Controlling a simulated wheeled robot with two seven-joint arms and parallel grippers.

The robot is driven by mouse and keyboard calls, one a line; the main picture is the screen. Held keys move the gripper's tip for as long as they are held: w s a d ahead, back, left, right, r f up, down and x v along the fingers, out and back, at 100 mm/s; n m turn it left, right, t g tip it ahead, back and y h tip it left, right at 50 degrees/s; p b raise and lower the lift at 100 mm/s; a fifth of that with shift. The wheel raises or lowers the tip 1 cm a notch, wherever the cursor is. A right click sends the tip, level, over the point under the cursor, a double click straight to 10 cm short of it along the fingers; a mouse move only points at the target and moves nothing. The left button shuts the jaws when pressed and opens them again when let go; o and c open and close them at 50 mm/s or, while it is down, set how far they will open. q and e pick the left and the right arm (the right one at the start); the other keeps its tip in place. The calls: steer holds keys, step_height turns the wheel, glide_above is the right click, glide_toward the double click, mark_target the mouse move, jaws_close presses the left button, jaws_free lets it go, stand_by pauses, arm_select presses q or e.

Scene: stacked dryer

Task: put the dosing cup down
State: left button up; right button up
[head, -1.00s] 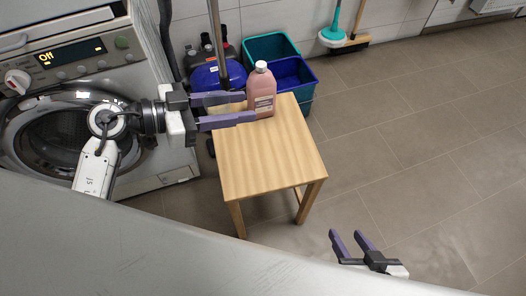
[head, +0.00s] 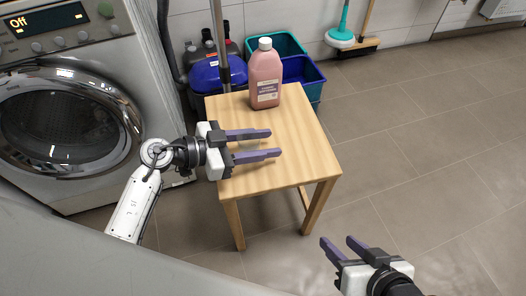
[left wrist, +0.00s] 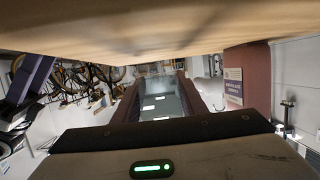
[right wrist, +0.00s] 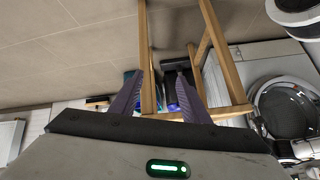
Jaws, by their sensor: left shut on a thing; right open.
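My left gripper (head: 277,144) is low over the wooden stool's left half, its fingers pointing right. It is shut on the dosing cup, with a gap between the fingers. In the left wrist view, a pale, see-through shape, seemingly the cup (left wrist: 163,98), shows between the fingers; its outline is hard to make out. In the head view I cannot pick the cup out. The stool top (head: 305,150) appears along the upper edge of the left wrist view (left wrist: 160,35), close to the fingers; I cannot tell whether the cup touches it. My right gripper (head: 339,241) is open and empty, in front of the stool.
A pink detergent bottle (head: 265,78) with a white cap stands at the stool's back edge. Behind are a teal bin (head: 285,43), a blue bin (head: 303,72) and dark bottles. A front-loading machine (head: 65,120) is at left. The stool's right half is bare.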

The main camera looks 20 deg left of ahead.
arm_select(q)
step_height(320, 180, down, 2)
steer(key=shift+f+b, duration=0.1)
steer(key=shift+b, duration=0.3)
steer(key=shift+f, duration=0.3)
steer(key=shift+r, duration=0.15)
arm_select(e)
steer(key=shift+w+a+r+y, duration=0.1)
steer(key=shift+w+a+y, duration=0.15)
steer(key=shift+a, duration=0.2)
arm_select(q)
steer(key=shift+f, duration=0.25)
arm_select(e)
steer(key=shift+s, duration=0.1)
